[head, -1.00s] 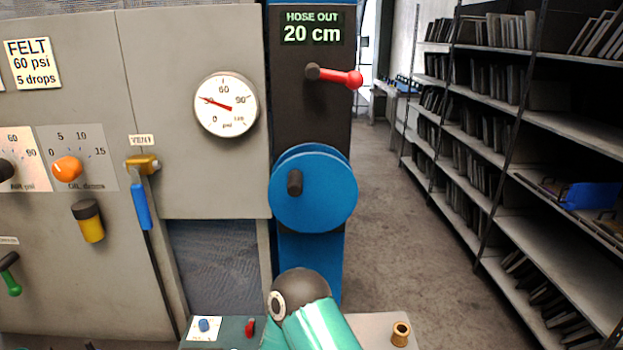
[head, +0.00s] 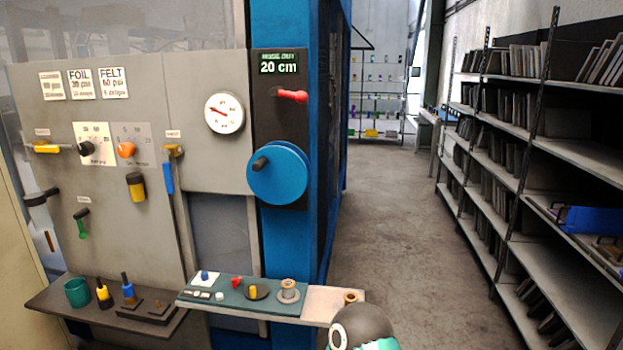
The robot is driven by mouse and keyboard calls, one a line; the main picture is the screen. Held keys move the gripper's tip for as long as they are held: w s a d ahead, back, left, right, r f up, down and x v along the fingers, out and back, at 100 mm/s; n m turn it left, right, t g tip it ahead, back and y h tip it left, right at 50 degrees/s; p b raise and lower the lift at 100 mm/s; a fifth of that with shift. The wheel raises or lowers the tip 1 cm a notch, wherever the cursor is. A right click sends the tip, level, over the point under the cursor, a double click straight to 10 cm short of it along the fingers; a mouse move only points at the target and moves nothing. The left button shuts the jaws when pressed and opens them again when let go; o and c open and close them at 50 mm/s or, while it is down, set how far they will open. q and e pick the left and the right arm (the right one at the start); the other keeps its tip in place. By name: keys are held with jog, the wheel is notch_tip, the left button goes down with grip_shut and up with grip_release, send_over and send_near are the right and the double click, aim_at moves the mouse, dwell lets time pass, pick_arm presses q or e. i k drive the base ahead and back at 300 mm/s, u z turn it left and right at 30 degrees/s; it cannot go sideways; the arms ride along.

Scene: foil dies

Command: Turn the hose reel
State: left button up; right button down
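The hose reel (head: 285,178) is a blue disc on the dark plate of the blue column. Its dark crank knob (head: 260,164) sticks out at the upper left of the disc. Above it are a red-handled lever (head: 292,96) and a sign (head: 279,63) reading 20 cm. Part of one of my arms, a dark round joint with a green link, shows at the bottom edge, well below the reel and apart from it. Neither gripper is in view.
A narrow shelf (head: 334,303) with a green mat of small parts juts out below the reel. A lower shelf (head: 60,301) at left holds a green cup and small tools. Racks of plates (head: 500,170) stand at right. The floor (head: 385,230) between is clear.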

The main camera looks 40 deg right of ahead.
aim_at(279, 173)
jog(key=z, duration=0.1)
jog(key=k, duration=0.45)
jog(key=z, duration=1.2)
jog(key=i, duration=1)
jog(key=z, duration=0.1)
